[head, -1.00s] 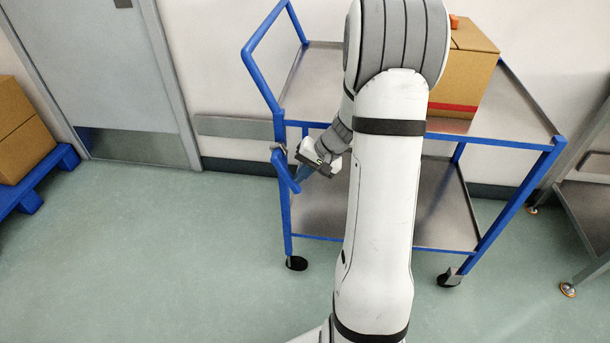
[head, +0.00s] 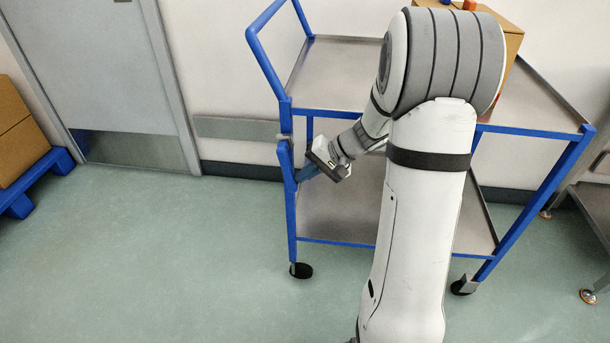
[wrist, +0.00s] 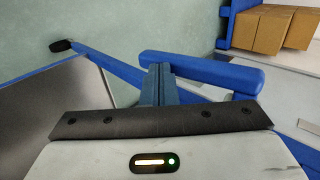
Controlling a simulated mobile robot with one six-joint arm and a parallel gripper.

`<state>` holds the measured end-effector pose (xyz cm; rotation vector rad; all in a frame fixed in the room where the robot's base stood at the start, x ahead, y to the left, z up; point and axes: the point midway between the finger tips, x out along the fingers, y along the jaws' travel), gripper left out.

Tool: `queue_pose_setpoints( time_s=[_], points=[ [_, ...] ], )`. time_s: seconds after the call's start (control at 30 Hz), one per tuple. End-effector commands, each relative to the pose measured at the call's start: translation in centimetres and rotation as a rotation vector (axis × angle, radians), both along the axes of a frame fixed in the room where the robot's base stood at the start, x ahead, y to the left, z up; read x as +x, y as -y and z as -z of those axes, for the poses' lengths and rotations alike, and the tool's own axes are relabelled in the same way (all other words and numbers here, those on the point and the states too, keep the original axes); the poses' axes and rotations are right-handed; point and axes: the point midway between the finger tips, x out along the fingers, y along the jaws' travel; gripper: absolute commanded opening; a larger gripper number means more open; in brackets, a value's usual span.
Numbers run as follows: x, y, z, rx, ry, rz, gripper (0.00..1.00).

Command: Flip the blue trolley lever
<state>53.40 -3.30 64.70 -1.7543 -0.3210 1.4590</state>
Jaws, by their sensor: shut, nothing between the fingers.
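The blue trolley lever (head: 286,162) is on the left corner post of the blue-framed trolley (head: 291,215), just below the top shelf. It hangs downward, close along the post. In the wrist view the lever (wrist: 215,73) is a thick blue bar running across in front of my fingers. My gripper (head: 301,175) is just right of the lever, pointing left at it. In the wrist view my gripper (wrist: 158,70) has its two fingers together and empty, with the tips overlapping the lever's edge. I cannot tell whether they touch it.
A cardboard box (head: 508,45) stands on the top shelf, partly behind my arm. Boxes on a blue pallet (head: 62,160) are at the left, by a grey door (head: 100,70). Another metal table (head: 595,200) is at the right. The floor left of the trolley is clear.

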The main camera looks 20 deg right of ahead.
Motion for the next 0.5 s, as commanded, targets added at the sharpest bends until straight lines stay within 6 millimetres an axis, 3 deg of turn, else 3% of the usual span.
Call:
queue_pose_setpoints(
  time_s=[0.23, 0.4, 0.5],
  points=[
    [-0.3, 0.8, -0.2, 0.0, 0.001, -0.004, 0.0],
    [-1.2, 3.7, -1.0, 0.0, 0.0, -0.003, 0.0],
    [-2.0, 5.5, -3.2, -0.002, 0.002, -0.001, 0.0]
  ],
)
